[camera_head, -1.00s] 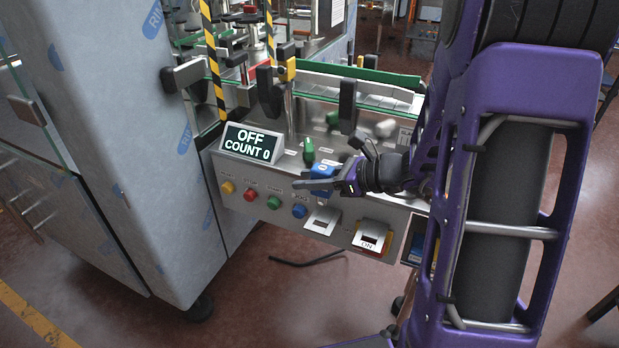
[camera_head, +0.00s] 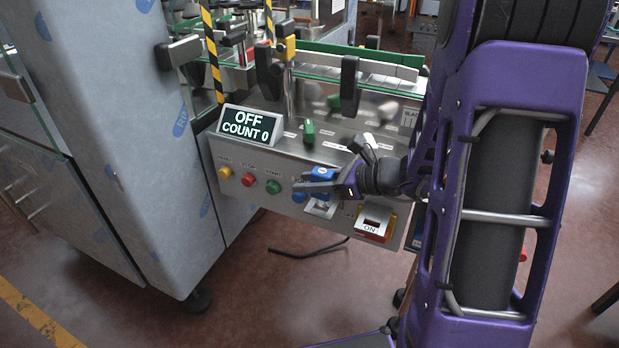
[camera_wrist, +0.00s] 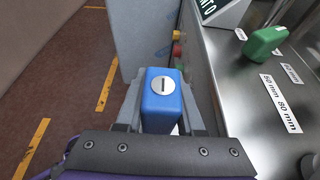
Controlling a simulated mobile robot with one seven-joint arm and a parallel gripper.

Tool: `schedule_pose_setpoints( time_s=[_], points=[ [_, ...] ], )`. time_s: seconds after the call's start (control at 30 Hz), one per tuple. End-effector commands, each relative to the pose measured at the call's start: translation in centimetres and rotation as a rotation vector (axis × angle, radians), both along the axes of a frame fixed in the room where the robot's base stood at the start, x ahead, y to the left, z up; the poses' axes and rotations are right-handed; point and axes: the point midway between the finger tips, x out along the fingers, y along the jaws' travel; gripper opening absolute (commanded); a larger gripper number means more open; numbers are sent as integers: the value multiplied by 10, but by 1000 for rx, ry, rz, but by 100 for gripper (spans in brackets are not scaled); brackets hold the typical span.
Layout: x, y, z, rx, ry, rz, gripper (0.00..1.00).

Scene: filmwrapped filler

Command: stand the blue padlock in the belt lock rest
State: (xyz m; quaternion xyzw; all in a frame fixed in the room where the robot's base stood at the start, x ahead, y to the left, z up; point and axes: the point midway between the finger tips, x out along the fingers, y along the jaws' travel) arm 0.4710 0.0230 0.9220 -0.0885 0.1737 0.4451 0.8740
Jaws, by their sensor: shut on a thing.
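The blue padlock (camera_head: 322,173) is held at the front of the machine's control panel. In the wrist view the padlock (camera_wrist: 162,100) shows its blue end with a round silver keyhole face toward the camera. My gripper (camera_head: 310,184) is shut on it, with one grey finger on each side. Just below it on the panel front is a small bright metal holder (camera_head: 321,208), which may be the belt lock rest; its label is not readable. The padlock's lower part is hidden by the fingers, so I cannot tell whether it touches the holder.
Yellow (camera_head: 225,173), red (camera_head: 248,180) and green (camera_head: 273,187) buttons sit left of the padlock; a blue one (camera_head: 298,197) is partly covered. A red and yellow switch (camera_head: 375,224) marked ON is right. A green knob (camera_head: 309,132) and OFF display (camera_head: 249,128) stand above.

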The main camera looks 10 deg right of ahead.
Motion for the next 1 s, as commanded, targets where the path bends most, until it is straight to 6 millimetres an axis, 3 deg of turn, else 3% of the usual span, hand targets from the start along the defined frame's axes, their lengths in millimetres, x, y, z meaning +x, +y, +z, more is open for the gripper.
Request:
schedule_pose_setpoints(
  time_s=[0.5,1.0],
  points=[
    [0,0,-26,0,0,1,0],
    [0,0,-29,0,0,1,0]
  ],
)
